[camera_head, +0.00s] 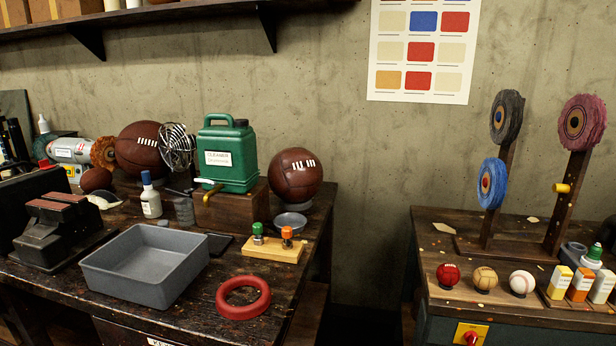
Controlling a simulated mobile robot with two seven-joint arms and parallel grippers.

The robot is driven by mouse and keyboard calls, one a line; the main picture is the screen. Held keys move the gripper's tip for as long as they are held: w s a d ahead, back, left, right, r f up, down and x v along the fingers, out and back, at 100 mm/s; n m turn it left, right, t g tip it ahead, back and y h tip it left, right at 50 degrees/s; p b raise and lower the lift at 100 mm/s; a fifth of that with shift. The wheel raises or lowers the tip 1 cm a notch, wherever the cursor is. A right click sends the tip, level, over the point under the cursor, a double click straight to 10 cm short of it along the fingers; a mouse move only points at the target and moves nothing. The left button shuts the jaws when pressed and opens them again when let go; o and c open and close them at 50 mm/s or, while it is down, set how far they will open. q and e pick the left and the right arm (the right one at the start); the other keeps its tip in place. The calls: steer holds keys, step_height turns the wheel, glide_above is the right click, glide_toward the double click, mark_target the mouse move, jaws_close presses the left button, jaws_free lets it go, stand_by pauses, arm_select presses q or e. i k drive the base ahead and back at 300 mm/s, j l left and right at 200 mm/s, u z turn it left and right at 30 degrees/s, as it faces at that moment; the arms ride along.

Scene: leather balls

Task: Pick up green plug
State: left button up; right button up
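A small green-topped plug (258,230) with a metal-looking lower part stands upright on a light wooden block (272,249), near the right end of the left workbench. An orange-topped plug (287,234) of similar shape stands beside it on the same block, to its right. Neither of my grippers shows in the head view, so nothing is seen touching the green plug.
A grey bin (110,281) and a red ring (243,310) lie in front. A green cleaner canister (228,160) on a wooden block, a leather ball (295,174) and a grey bowl (290,221) stand behind. A gap separates this bench from the right bench (440,240).

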mark_target(594, 255)
steer(key=z, duration=1.5)
steer(key=i, duration=0.1)
steer(key=l+z, duration=0.05)
